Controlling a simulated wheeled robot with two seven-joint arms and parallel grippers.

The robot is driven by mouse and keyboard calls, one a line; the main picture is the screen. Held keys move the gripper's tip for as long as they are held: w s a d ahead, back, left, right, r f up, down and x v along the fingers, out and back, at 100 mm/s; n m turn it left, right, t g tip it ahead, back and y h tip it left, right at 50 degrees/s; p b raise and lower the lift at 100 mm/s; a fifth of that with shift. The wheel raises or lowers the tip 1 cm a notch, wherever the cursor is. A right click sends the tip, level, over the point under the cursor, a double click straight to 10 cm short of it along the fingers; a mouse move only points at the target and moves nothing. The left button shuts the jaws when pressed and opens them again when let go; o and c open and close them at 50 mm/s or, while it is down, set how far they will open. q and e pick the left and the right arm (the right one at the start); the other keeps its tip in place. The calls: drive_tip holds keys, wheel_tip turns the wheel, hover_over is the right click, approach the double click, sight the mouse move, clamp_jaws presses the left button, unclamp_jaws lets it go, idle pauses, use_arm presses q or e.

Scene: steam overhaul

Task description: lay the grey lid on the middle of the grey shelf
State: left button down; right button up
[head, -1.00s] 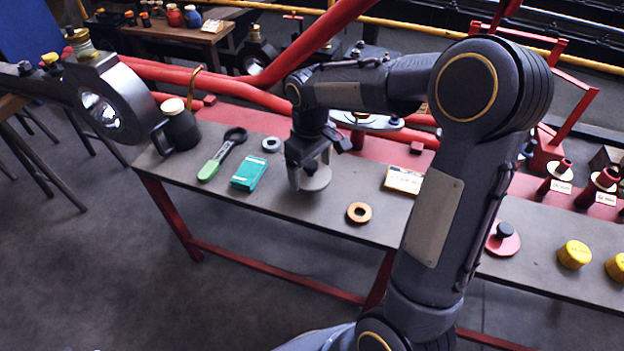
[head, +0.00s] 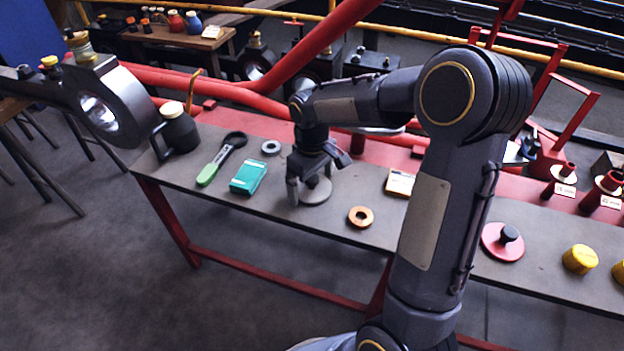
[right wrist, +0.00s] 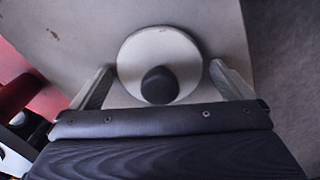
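The grey lid (head: 317,194), a flat round disc, lies on or just over the grey bench top (head: 290,222). In the right wrist view the lid (right wrist: 160,45) shows its black knob (right wrist: 160,85). My right gripper (head: 309,196) points down over the lid. In the wrist view its two fingers (right wrist: 166,82) stand wide apart, one on each side of the disc, with a gap to the knob. In the head view the gripper hides part of the lid. I cannot make out a separate grey shelf. My left gripper is not in view.
Left of the lid are a teal box (head: 248,178), a green-handled wrench (head: 214,168) and a grey ring (head: 271,147). An orange ring (head: 360,216) lies to its front right. A red lid (head: 498,242) and yellow caps (head: 579,259) lie further right. Red pipes (head: 235,92) run behind.

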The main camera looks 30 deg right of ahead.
wheel_tip(320, 180, up, 11)
drive_tip(key=p, duration=0.4)
drive_tip(key=s+a+r+m+t+y, duration=0.1)
drive_tip(key=s+a+m+t+y, duration=0.1)
drive_tip(key=s, duration=0.9)
drive_tip(key=s+a+m+t+y, duration=0.1)
drive_tip(key=s+a+m+t, duration=0.2)
drive_tip(key=s, duration=0.7)
drive_tip(key=shift+s+a+r+t+y, duration=0.3)
drive_tip(key=shift+s+a+r+y, duration=0.1)
drive_tip(key=shift+a, duration=0.55)
wheel_tip(320, 180, up, 25)
drive_tip(key=p, duration=2.5)
drive_tip(key=shift+p, duration=0.35)
drive_tip(key=shift+r, duration=0.1)
